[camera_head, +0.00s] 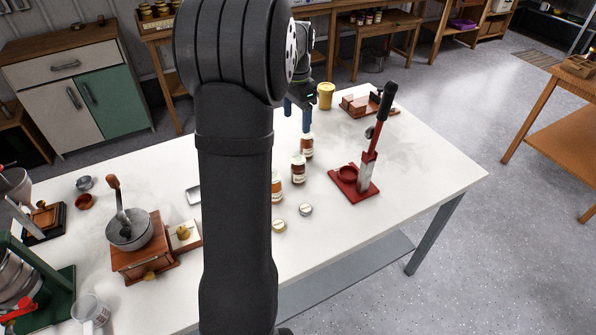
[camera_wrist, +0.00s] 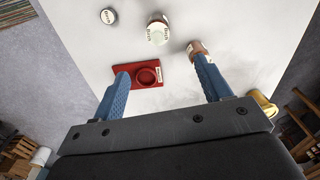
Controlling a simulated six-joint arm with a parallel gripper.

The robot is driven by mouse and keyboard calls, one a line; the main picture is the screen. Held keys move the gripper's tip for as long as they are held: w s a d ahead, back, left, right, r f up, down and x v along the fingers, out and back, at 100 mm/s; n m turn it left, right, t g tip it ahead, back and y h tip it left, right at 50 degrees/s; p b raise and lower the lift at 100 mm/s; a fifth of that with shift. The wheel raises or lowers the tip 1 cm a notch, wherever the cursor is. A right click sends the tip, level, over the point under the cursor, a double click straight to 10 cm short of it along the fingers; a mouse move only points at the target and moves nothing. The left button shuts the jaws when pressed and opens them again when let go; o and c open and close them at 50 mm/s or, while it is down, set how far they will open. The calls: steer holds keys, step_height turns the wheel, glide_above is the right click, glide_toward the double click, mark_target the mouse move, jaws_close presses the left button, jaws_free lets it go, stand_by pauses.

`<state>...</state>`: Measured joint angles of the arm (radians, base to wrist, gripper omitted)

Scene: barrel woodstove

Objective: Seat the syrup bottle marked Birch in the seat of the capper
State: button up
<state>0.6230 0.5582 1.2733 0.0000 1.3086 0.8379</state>
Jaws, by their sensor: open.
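The red capper (camera_head: 355,180) stands on the right part of the white table, its lever up. Its ring-shaped seat (camera_head: 347,173) is empty and shows in the wrist view (camera_wrist: 146,76). Several brown syrup bottles stand in a row left of it: a far one (camera_head: 307,147), a middle one (camera_head: 298,169) and a near one (camera_head: 277,187), partly behind my arm. Their labels are too small to read there. In the wrist view one bottle (camera_wrist: 157,30) has lettering that seems to read Birch; another bottle (camera_wrist: 197,47) is beside the right fingertip. My gripper (camera_head: 297,112) is open and empty, above the far bottle; its blue fingers show in the wrist view (camera_wrist: 161,67).
A yellow jar (camera_head: 325,95) and a wooden block tray (camera_head: 370,104) stand at the back. A grinder (camera_head: 140,250) stands left. The table's right corner is clear.

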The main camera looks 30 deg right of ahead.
mark_target(298, 154)
step_height(298, 154, down, 11)
steer(key=shift+f, duration=0.2)
steer(key=shift+s+d+f, duration=0.1)
steer(key=shift+s+f, duration=0.05)
steer(key=shift+f, duration=1.15)
steer(key=shift+s+f, duration=0.1)
steer(key=shift+f, duration=1.2)
steer(key=c, duration=1.2)
steer(key=shift+r, duration=0.15)
